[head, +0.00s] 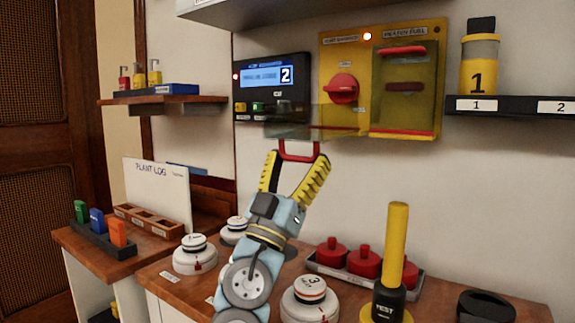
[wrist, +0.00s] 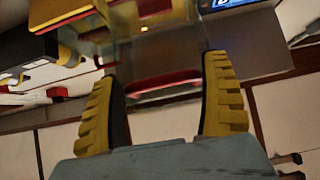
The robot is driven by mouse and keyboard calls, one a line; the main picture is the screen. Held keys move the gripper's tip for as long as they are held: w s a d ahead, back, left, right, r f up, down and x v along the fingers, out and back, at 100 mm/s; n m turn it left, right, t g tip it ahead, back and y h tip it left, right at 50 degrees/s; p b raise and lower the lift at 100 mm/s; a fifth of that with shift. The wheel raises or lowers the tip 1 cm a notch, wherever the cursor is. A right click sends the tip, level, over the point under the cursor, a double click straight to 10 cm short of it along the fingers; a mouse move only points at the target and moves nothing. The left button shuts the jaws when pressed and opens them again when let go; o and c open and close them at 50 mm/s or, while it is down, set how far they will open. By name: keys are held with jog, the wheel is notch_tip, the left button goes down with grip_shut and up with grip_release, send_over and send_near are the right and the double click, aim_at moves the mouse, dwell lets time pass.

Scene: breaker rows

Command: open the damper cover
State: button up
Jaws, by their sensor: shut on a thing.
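The damper cover (head: 290,128) is a clear, greenish panel in front of the left half of the yellow wall panel (head: 432,35). It sticks out from the wall, tilted up, and leaves the red rotary knob (head: 342,89) exposed. Its red handle (head: 300,158) hangs at its outer edge, between the fingertips of my gripper (head: 297,165). My gripper is shut on this handle, with its yellow ribbed fingers at the handle's two ends. In the wrist view the red handle (wrist: 162,84) spans the gap between the fingers (wrist: 165,95).
A second clear cover (head: 404,90) lies flat over the panel's right half. A dark display box (head: 272,85) is close at left. Below stand white round devices (head: 310,298), red-knobbed pieces (head: 365,262) in a tray, and a tall yellow-handled tool (head: 395,245).

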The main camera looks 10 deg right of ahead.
jog(key=shift+d+f, duration=0.1)
jog(key=shift+d, duration=0.05)
jog(key=o, duration=1)
jog(key=shift+c, duration=0.2)
jog(key=shift+o, duration=0.7)
jog(key=shift+w+d, duration=0.1)
jog(key=v, duration=1.1)
jog(key=shift+s+f, duration=0.2)
jog(key=shift+f, duration=0.1)
